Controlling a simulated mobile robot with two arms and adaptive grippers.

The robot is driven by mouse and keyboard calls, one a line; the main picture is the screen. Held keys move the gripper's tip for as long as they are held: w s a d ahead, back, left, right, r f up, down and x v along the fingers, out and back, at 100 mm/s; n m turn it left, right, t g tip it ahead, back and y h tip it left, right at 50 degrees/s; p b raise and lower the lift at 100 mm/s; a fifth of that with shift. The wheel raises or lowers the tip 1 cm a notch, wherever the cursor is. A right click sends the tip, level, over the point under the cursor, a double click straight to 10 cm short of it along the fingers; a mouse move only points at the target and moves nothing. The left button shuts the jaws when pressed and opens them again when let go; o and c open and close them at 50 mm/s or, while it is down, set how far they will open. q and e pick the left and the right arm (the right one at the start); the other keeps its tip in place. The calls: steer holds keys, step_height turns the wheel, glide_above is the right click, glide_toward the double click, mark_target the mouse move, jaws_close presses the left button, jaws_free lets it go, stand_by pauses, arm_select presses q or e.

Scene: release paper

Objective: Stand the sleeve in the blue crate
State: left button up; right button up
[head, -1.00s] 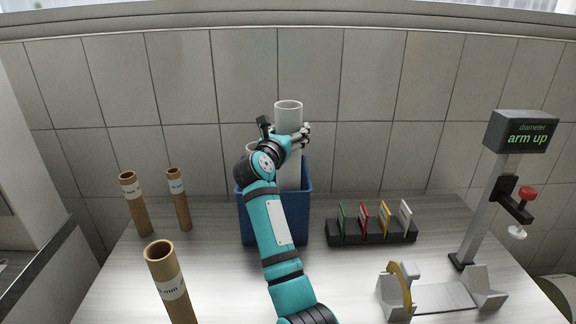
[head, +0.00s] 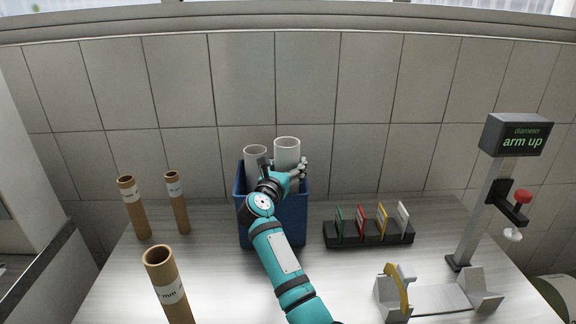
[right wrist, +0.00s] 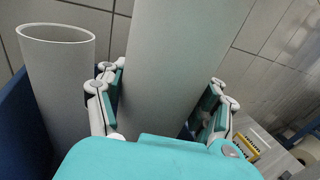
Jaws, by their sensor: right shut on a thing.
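The blue crate (head: 295,218) stands at the back middle of the table. My right gripper (head: 283,172) is shut on a pale grey sleeve (head: 288,150), which stands upright in the right side of the crate's opening. Its lower end is hidden by the crate and my arm. A second pale sleeve (head: 255,155) stands in the crate to the left, apart from the held one. In the right wrist view the fingers (right wrist: 160,105) clasp both sides of the held sleeve (right wrist: 180,60), with the other sleeve (right wrist: 60,90) at the left. My left gripper is not in view.
Brown tubes with white labels stand at the left (head: 134,208), (head: 178,203) and front left (head: 170,285). A black rack (head: 370,235) with several coloured cards is right of the crate. A gauge stand (head: 515,135) reading "arm up" and a grey cradle (head: 440,298) are at the right.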

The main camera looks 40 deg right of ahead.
steer(key=shift+f+b, duration=0.4)
steer(key=shift+f, duration=0.15)
steer(key=o, duration=1.3)
